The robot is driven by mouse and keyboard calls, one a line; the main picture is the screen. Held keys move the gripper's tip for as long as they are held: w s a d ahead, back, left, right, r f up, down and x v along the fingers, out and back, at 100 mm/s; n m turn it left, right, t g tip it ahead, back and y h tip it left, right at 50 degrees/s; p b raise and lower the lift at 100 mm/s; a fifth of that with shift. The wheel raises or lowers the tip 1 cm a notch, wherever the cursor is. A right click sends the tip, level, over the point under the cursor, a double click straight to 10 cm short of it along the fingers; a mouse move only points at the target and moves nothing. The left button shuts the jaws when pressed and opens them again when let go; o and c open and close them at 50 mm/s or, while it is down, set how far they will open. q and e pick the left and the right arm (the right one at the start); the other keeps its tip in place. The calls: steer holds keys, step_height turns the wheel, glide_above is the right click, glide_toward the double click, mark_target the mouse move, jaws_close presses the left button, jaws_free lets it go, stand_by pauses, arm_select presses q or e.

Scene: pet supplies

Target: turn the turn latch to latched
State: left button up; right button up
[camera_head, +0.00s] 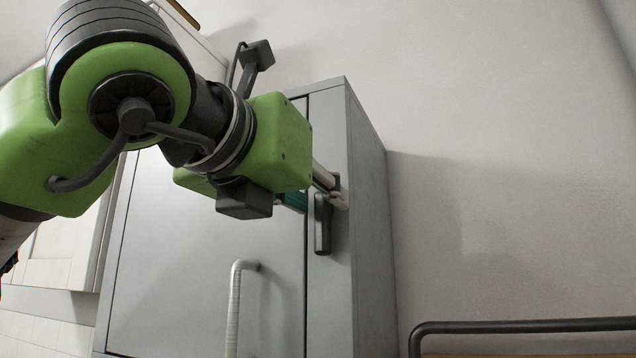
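The turn latch (322,226) is a dark grey bar on the front of the grey cabinet (210,250), on the narrow strip just right of the door edge. Its visible part hangs roughly upright. My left gripper (336,192) reaches in from the left, with its fingers at the upper end of the latch. The green wrist body hides much of the fingers, so I cannot tell whether they are open, shut or touching the latch. My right gripper is not in view.
The cabinet door has a pale wrapped handle (235,305) below my arm. White cupboards (70,245) stand at the left. A dark rail (520,326) over a wooden surface is at the lower right. The wall to the right is bare.

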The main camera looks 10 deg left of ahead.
arm_select(q)
steer(key=shift+w, duration=0.35)
steer(key=shift+d, duration=0.1)
steer(key=shift+w, duration=0.1)
jaws_close()
